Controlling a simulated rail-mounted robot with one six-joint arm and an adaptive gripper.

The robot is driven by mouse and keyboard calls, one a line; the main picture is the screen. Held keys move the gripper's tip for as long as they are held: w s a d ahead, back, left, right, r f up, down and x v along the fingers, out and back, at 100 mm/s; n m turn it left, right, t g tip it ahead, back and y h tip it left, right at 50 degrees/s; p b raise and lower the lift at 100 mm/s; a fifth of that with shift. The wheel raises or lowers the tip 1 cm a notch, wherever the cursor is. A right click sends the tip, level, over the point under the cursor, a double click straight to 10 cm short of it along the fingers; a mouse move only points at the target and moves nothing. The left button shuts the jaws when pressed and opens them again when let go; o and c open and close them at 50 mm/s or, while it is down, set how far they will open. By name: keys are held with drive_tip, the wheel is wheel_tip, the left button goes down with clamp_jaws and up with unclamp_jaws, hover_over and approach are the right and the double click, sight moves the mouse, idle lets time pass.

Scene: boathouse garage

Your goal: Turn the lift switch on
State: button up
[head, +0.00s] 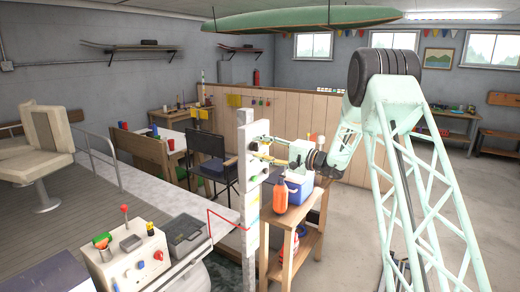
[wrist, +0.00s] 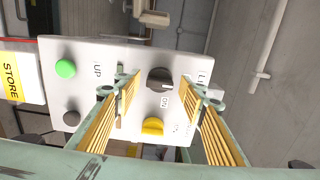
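The white control panel (wrist: 100,60) fills the middle of the wrist view. It carries a black rotary knob (wrist: 160,79) near an "ON" label, a yellow knob (wrist: 153,127), a green button (wrist: 65,69) and a dark button (wrist: 71,117). Part of a label starting "LI" shows at its right. My gripper (wrist: 159,83) is open, its fingers on either side of the black knob with gaps; contact is not visible. In the head view my gripper (head: 272,148) is at the panel on the white post (head: 249,200). The knob's setting is hard to read.
A wooden stand (head: 300,240) holds an orange bottle (head: 280,195) and a blue-and-white cooler (head: 298,187) close under my arm. A control box with a red-topped lever (head: 130,260) stands at lower left. Open floor lies to the right.

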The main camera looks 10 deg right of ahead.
drive_tip(key=shift+c, duration=0.5)
drive_tip(key=c, duration=0.8)
drive_tip(key=shift+m+b, duration=0.45)
drive_tip(key=shift+m, duration=0.15)
drive_tip(key=shift+f+m+b, duration=0.1)
drive_tip(key=shift+m+b, duration=0.5)
drive_tip(key=shift+m, duration=0.6)
drive_tip(key=m, duration=0.4)
drive_tip(key=shift+b, duration=0.4)
drive_tip(key=m+p, duration=0.1)
drive_tip(key=m, duration=0.4)
drive_tip(key=shift+m, duration=0.3)
drive_tip(key=m+p, duration=0.2)
drive_tip(key=m, duration=0.2)
drive_tip(key=shift+m, duration=0.3)
